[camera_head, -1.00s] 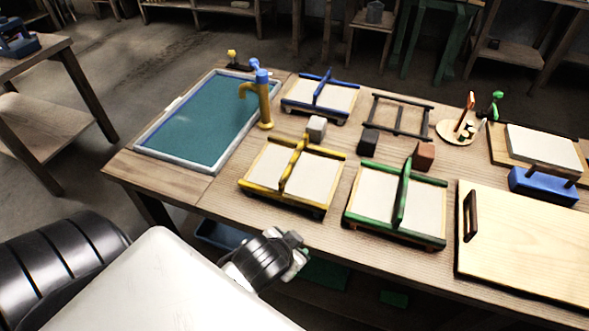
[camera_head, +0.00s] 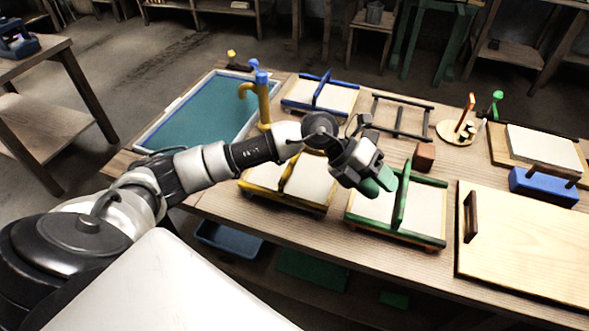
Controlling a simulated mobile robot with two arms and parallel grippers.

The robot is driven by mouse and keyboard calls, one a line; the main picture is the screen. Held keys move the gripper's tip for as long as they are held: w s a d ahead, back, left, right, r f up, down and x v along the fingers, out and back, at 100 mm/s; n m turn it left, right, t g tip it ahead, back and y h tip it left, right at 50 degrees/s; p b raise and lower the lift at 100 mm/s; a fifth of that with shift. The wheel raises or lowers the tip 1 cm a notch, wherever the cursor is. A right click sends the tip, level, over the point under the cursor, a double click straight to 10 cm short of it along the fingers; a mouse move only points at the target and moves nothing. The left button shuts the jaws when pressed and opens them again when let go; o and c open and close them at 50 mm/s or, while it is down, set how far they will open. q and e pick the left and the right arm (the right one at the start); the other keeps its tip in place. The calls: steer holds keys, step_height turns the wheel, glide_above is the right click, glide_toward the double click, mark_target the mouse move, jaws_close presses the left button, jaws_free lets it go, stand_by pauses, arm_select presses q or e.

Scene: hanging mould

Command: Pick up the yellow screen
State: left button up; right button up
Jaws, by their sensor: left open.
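The yellow screen (camera_head: 262,188) is a yellow-edged frame with pale panels and a raised yellow bar across its middle. It lies on the wooden table (camera_head: 480,271), left of the green screen (camera_head: 437,213). My left arm crosses over its back part and hides some of it. My left gripper (camera_head: 378,186) is open and empty, above the left part of the green screen and to the right of the yellow one. I cannot tell whether its fingertips touch anything. My right gripper is not in view.
A blue screen (camera_head: 300,97) and a dark empty frame (camera_head: 402,131) lie behind. A basin of teal water (camera_head: 200,118) with a yellow and blue tap (camera_head: 263,102) is at the left.

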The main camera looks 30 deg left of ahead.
arm_select(q)
steer(key=w+a+f+y, duration=0.1)
steer(key=w+a+y, duration=0.2)
steer(key=a+y, duration=0.55)
steer(key=n+g+y, duration=0.2)
steer(key=y, duration=0.1)
glide_above(295, 172)
steer(key=f, duration=0.3)
steer(key=shift+d, duration=0.25)
steer(key=shift+s+a+f+p, duration=0.1)
steer(key=shift+f+p, duration=0.15)
steer(key=shift+f, duration=0.8)
steer(key=shift+w+a+f+p, duration=0.1)
steer(key=shift+f+p, duration=0.2)
steer(key=shift+f, duration=0.7)
steer(key=shift+s+a+f+p, duration=0.1)
steer(key=shift+f+p, duration=0.15)
steer(key=shift+f, duration=0.8)
steer(key=shift+r, duration=0.1)
jaws_close()
